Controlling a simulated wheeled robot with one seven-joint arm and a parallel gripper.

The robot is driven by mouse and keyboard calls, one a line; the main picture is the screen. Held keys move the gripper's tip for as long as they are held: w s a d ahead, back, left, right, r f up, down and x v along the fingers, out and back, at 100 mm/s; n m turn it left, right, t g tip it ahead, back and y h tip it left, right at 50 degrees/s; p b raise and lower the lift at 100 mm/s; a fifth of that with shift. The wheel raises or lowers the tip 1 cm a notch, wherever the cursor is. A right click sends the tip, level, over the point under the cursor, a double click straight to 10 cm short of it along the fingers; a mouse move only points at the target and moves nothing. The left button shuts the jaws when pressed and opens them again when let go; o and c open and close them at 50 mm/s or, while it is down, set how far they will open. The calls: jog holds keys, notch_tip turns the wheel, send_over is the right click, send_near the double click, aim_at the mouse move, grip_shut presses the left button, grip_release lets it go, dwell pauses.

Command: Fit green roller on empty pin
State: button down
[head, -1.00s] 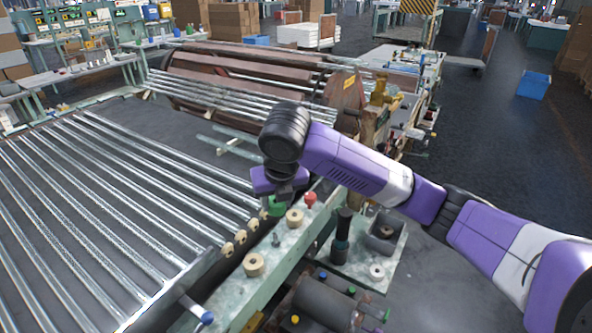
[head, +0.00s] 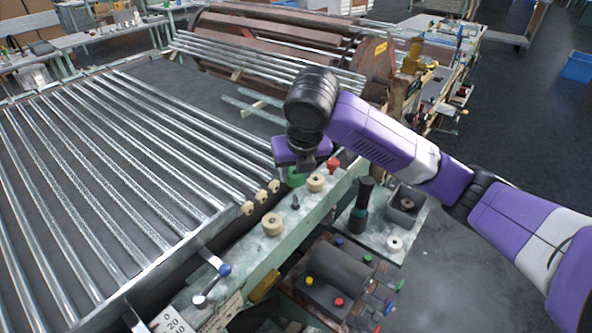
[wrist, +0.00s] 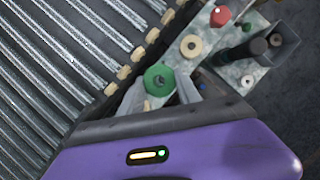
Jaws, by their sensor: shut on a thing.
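My gripper (head: 299,170) is shut on the green roller (head: 296,180), just above or beside the pale green rail (head: 240,262). In the wrist view the roller (wrist: 158,79) sits between the two fingertips, its central hole facing the camera. The empty pin (head: 295,202) stands upright and dark on the rail, a little nearer the head camera than the green roller. I cannot pick out the pin in the wrist view. Cream rollers sit on the rail on either side of the pin: one (head: 316,183) close to the gripper, one (head: 272,224) nearer the camera.
A red knob (head: 333,164) stands on the rail beyond the far cream roller. Metal tubes (head: 120,170) fill the left, with small cream end pieces (head: 261,196) beside the rail. A dark bottle (head: 361,207) and grey box (head: 407,203) stand to the right.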

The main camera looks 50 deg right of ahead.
jog(key=b, duration=0.3)
send_over(296, 198)
jog(key=shift+f, duration=2.05)
jog(key=shift+a+f+b, duration=0.1)
jog(key=shift+f+b, duration=1.95)
jog(key=shift+f, duration=0.25)
jog(key=c, duration=0.8)
grip_release()
jog(key=shift+o, duration=0.2)
jog(key=v, duration=0.7)
jog(key=shift+s+r+p, duration=0.15)
jog(key=shift+r+p, duration=0.15)
jog(key=shift+r, duration=0.1)
